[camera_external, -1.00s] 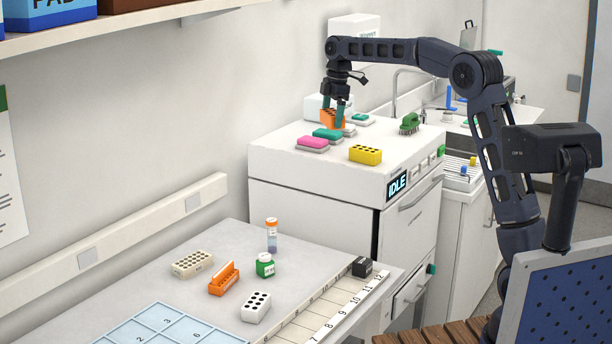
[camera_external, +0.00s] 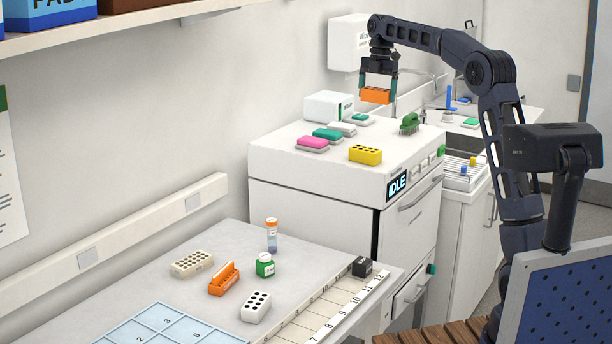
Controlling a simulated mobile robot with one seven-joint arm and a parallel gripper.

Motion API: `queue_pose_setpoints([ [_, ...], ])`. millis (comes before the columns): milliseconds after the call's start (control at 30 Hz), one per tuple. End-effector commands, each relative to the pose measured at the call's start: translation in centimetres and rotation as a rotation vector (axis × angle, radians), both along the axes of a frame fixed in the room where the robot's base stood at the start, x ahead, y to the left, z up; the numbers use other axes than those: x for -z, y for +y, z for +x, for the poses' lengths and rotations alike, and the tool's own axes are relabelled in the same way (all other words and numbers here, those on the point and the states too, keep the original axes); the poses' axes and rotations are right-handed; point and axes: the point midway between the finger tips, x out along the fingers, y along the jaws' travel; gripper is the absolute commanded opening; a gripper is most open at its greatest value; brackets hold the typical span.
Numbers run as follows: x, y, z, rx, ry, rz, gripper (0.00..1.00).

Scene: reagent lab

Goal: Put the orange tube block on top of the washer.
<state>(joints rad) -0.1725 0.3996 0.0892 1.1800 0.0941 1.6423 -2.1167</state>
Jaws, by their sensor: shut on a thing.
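My gripper (camera_external: 377,90) is shut on an orange tube block (camera_external: 375,96) with holes along it. It holds the block in the air above the back part of the washer's top. The washer (camera_external: 310,195) is a white cabinet with a lit "IDLE" panel (camera_external: 397,186). Another orange block (camera_external: 224,280), a rack with a slanted piece in it, sits on the grey bench at the lower left.
On the washer top stand a yellow block (camera_external: 365,154), pink (camera_external: 313,142), teal (camera_external: 327,134) and white sponges, a green brush (camera_external: 409,123) and a white box (camera_external: 328,107). Its front left top is clear. A sink (camera_external: 470,122) lies behind right.

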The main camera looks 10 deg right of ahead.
Motion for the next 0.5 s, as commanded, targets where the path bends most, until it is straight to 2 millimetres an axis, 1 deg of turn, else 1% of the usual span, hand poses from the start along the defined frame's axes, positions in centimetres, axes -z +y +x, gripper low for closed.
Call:
queue_pose_setpoints([
  [33,1.1,0.0,-0.1,0.001,0.002,-0.001,0.61],
  [300,7.1,0.1,-0.1,0.002,0.003,0.000,0.61],
  [500,10.9,0.0,0.0,0.003,0.001,-0.001,0.61],
])
